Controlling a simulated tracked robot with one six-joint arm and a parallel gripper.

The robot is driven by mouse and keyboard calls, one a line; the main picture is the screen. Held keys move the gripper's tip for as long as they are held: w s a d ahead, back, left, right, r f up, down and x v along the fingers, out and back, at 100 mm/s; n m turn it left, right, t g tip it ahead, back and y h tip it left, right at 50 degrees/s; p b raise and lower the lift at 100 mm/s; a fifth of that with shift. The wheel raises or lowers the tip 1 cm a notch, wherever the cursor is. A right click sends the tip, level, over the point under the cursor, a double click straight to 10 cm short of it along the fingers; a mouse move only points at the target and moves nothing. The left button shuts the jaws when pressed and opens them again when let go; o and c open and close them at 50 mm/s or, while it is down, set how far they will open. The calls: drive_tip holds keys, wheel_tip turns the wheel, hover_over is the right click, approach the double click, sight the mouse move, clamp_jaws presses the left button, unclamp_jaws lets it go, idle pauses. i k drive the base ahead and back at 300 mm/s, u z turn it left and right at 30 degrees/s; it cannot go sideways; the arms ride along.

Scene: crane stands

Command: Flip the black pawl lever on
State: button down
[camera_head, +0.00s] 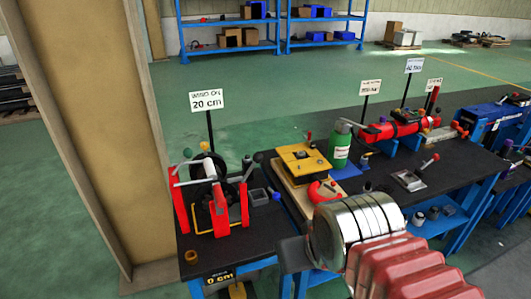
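A hand winch with a red frame (244,203) stands at the left end of the dark workbench (262,242). My arm comes in from the lower right with a silver cylinder and red ribbed cover. A dark grey flat part of my gripper (292,254) is right of and below the winch, apart from it in the picture. Its fingertips are not clear.
A sign reading 20 cm (207,101) stands behind the winch. A yellow-topped device (303,160) and a green bottle (340,144) are to its right. A tan pillar (100,130) stands close on the left. Open green floor lies behind the bench.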

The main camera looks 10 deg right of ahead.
sight(257, 157)
drive_tip(key=u, duration=1.3)
drive_tip(key=i, duration=0.45)
drive_tip(key=z, duration=0.55)
